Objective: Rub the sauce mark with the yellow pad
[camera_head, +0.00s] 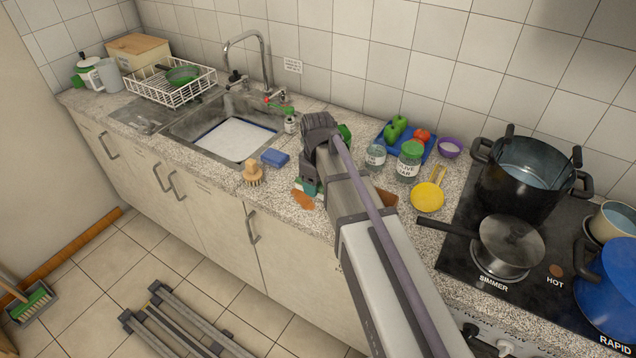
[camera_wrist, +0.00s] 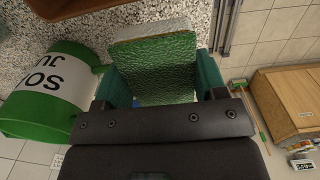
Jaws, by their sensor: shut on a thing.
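My gripper (camera_head: 309,186) is low over the counter in the head view, its teal fingers near the front edge. In the wrist view my gripper (camera_wrist: 158,84) is shut on a pad (camera_wrist: 153,62) with a rough green face and a pale, yellowish-grey edge. The pad is mostly hidden by my gripper in the head view. An orange-brown sauce mark (camera_head: 303,200) lies on the speckled counter just in front of and left of the fingertips. I cannot tell whether the pad touches the counter.
A wooden brush (camera_head: 253,173) and blue sponge (camera_head: 275,158) lie left of my gripper, before the sink (camera_head: 187,131). Glass jars (camera_head: 409,163), a blue tray (camera_head: 431,151) and a yellow spoon rest (camera_head: 427,198) stand right. A green-and-white can (camera_wrist: 50,92) is close in the wrist view.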

